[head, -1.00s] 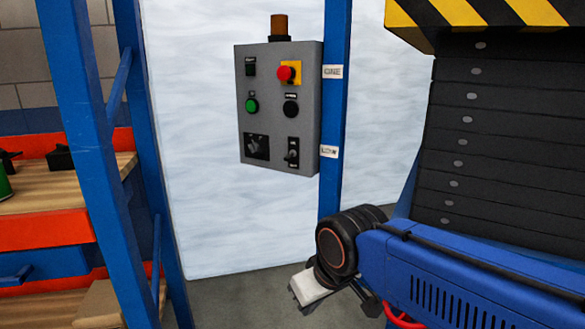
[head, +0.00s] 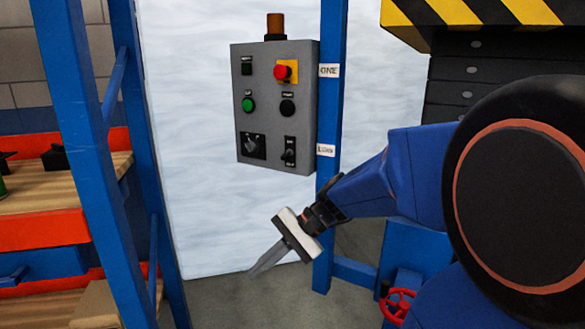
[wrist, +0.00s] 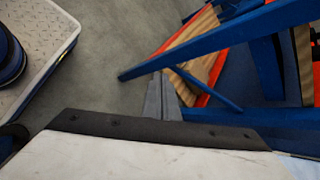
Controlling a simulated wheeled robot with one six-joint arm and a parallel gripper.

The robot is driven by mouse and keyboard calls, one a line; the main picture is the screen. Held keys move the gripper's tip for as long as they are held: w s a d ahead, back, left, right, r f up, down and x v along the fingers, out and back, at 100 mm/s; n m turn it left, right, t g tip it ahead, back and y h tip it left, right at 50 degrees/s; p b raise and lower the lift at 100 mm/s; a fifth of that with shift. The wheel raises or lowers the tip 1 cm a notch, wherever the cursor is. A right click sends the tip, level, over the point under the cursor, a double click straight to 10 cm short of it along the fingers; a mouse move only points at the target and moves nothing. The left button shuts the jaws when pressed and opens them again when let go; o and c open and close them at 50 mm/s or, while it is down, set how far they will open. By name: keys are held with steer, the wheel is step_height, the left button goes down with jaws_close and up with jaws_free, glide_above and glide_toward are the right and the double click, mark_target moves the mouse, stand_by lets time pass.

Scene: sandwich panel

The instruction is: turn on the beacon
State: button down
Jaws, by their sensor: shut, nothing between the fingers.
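The beacon (head: 275,25) is an amber-brown cylinder on top of a grey control panel (head: 270,135) on a blue post; it looks unlit. The panel carries a red button (head: 283,72) on a yellow plate, a green button (head: 248,105), a black button (head: 287,107), a small dark switch (head: 247,66), a rotary knob (head: 252,146) and a toggle switch (head: 289,150). My gripper (head: 257,271) is shut and empty, below the panel and apart from it, pointing down-left. In the wrist view its fingers (wrist: 160,98) are together; the panel is not seen there.
A blue rack upright (head: 85,150) and wooden shelves (head: 70,190) with orange beams stand at the left. A blue post (head: 331,120) runs along the panel's right side. A red handwheel (head: 397,304) is low at the right. The floor below the panel is clear.

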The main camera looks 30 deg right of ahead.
mark_target(286, 156)
steer(key=w+d+r+m+t+y, duration=0.3)
steer(key=w+d+m, duration=0.25)
steer(key=w, duration=0.25)
steer(key=w+d+r+m+t, duration=0.1)
steer(key=w+d+m+t, duration=0.2)
steer(key=d, duration=0.5)
steer(key=w+d+r+m+t+h, duration=0.1)
steer(key=w+d+m+t, duration=0.2)
steer(key=d, duration=0.5)
steer(key=w+d+r+m+t, duration=0.1)
steer(key=w+d+m+t, duration=0.2)
steer(key=d, duration=0.6)
steer(key=m+t, duration=0.1)
steer(key=t, duration=0.1)
steer(key=shift+w+t+h, duration=0.15)
steer(key=shift+t+h, duration=0.15)
steer(key=x, duration=0.3)
steer(key=r+x, duration=0.1)
steer(key=x, duration=0.3)
steer(key=r+x, duration=0.1)
steer(key=x, duration=0.2)
steer(key=shift+a+r, duration=0.2)
steer(key=shift+s+a+r, duration=0.15)
steer(key=shift+s+r, duration=0.05)
steer(key=shift+r, duration=0.55)
